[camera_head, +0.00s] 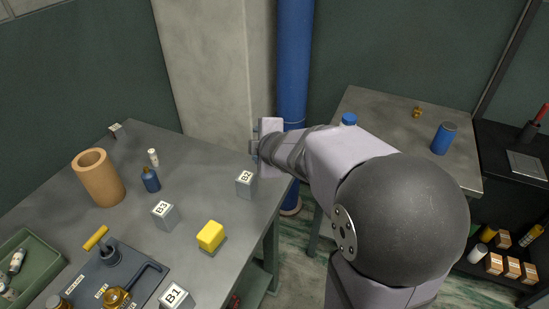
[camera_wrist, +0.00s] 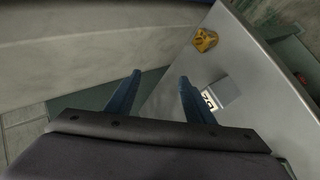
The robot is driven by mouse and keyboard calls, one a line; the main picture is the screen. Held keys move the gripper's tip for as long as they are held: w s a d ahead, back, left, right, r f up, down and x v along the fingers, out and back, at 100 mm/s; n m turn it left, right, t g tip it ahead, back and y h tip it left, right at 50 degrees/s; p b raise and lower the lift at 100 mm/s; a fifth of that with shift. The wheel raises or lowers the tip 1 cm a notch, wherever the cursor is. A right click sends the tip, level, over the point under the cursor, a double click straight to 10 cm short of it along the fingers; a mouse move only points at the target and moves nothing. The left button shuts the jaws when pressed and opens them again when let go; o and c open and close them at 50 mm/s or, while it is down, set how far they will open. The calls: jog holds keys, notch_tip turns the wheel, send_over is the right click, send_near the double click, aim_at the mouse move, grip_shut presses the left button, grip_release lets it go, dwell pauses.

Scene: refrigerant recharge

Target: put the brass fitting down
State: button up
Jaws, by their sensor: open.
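My gripper (camera_head: 262,140) is at the far right edge of the left bench, near the block marked B2 (camera_head: 245,184). In the wrist view my gripper (camera_wrist: 158,88) has its two blue fingers apart with nothing between them. A brass-coloured fitting (camera_wrist: 204,40) lies on the grey bench top near its corner, beyond the fingertips and not touching them. The labelled block also shows in the wrist view (camera_wrist: 222,88), beside the right finger. I cannot make out this fitting in the head view; my arm may hide it. A small brass piece (camera_head: 417,112) stands on the right table.
The left bench (camera_head: 205,165) also holds block B3 (camera_head: 163,214), block B1 (camera_head: 176,297), a yellow block (camera_head: 210,236), a tan cylinder (camera_head: 99,178), a blue bottle (camera_head: 150,180) and a green tray (camera_head: 62,262). A blue pipe (camera_head: 294,60) rises behind my gripper.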

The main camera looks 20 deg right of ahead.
notch_tip(320, 180, up, 6)
jog(key=s+d+n+g+h+p, duration=0.15)
jog(key=n+g+h+p, duration=0.35)
jog(key=n, duration=0.8)
jog(key=shift+t, duration=0.6)
jog(key=f, duration=0.7)
jog(key=f+p, duration=0.1)
jog(key=f, duration=0.3)
jog(key=shift+s+f, duration=0.35)
jog(key=shift+s, duration=0.05)
jog(key=shift+x, duration=1.15)
jog(key=shift+s+x, duration=0.2)
jog(key=shift+x, duration=2.45)
jog(key=shift+c, duration=0.5)
grip_shut()
